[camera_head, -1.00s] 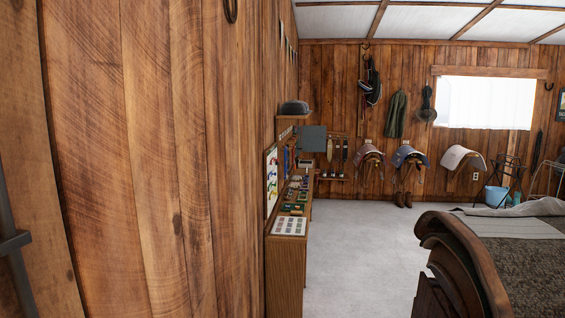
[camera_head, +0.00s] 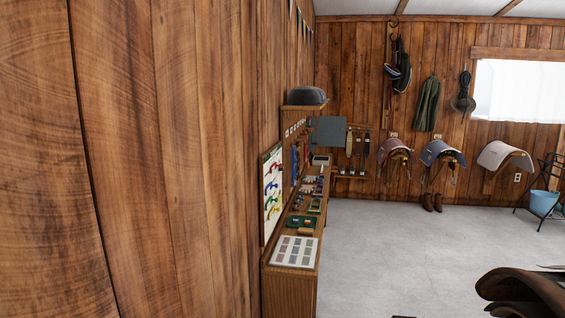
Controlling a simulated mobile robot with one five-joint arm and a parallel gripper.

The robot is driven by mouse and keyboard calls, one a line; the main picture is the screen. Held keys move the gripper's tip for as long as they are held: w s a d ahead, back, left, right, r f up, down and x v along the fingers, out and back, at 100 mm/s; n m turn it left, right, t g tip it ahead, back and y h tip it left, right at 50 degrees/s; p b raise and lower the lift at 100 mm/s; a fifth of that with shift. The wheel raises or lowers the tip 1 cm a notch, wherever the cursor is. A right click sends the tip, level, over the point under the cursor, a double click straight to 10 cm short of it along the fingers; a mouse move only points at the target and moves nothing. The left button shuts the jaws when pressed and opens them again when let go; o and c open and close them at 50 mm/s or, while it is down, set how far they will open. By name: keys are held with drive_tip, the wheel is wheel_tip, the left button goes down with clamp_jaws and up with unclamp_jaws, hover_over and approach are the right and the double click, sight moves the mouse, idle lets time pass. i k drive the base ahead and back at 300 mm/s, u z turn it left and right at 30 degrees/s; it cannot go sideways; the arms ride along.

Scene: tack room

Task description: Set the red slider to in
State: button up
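I cannot make out the red slider in this view; the small items on the long wooden counter (camera_head: 289,292) are too small to tell apart. The counter runs along the left wall, ahead of me. On it I see a pale sheet with a grid of squares (camera_head: 295,251) at the near end and a green tray-like item (camera_head: 301,222) behind it. A white board with coloured hooks or handles (camera_head: 272,190), some red, stands upright at the wall. My gripper is not in view.
The wood plank wall (camera_head: 150,160) is close on my left. Open grey floor (camera_head: 390,250) lies right of the counter. A brown leather saddle-like thing (camera_head: 520,292) is at the lower right. Saddle pads on racks (camera_head: 441,152) and boots (camera_head: 432,202) are at the far wall.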

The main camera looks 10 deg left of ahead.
sight(274, 165)
drive_tip(key=u, duration=0.05)
drive_tip(key=i, duration=2)
drive_tip(key=z, duration=0.4)
drive_tip(key=i, duration=0.75)
drive_tip(key=u, duration=1.5)
